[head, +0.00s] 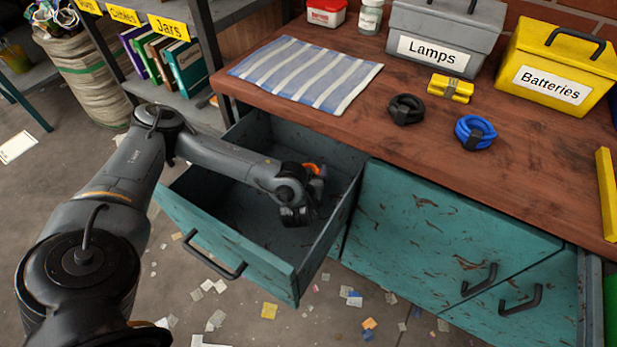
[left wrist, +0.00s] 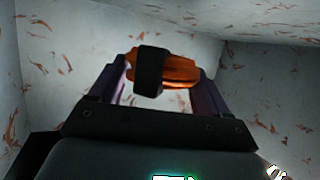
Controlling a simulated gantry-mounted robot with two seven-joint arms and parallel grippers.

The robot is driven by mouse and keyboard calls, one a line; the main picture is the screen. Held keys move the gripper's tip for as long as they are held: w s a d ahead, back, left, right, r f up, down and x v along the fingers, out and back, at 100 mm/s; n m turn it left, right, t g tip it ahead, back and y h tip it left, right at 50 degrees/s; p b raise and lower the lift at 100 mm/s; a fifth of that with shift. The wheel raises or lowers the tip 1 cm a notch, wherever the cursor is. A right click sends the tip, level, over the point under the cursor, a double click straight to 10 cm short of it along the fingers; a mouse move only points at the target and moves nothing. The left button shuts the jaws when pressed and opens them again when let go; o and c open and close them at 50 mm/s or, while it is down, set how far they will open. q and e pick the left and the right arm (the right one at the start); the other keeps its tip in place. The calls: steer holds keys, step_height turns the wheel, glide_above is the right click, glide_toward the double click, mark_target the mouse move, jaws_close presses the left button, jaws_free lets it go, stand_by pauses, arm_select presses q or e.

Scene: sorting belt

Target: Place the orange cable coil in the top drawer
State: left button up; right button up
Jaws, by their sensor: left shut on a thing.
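The teal top drawer (head: 228,240) is pulled open below the bench top. My left arm reaches over its side, and my left gripper (head: 316,176) is inside the drawer's outline. It is shut on the orange cable coil (head: 311,167), of which only a small orange patch shows behind my wrist in the head view. In the left wrist view the coil (left wrist: 180,68), with a black strap around it, sits between the two fingers of the gripper (left wrist: 160,80). The drawer's scratched inner walls (left wrist: 270,75) surround it. I cannot tell whether the coil touches the drawer floor. My right gripper is not in view.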

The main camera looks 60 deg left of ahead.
arm_select(q)
steer(key=shift+d+f, duration=0.1)
steer(key=shift+f, duration=0.55)
steer(key=shift+s+d+f, duration=0.1)
steer(key=shift+s, duration=0.15)
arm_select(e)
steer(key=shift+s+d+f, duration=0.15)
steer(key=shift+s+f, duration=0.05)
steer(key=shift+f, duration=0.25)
arm_select(q)
steer(key=shift+w, duration=0.15)
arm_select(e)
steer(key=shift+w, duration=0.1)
arm_select(q)
steer(key=shift+f, duration=0.15)
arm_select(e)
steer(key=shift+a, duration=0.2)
arm_select(q)
steer(key=shift+f, duration=0.4)
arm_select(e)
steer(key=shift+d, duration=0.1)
arm_select(q)
steer(key=o, duration=1.1)
steer(key=shift+r, duration=0.1)
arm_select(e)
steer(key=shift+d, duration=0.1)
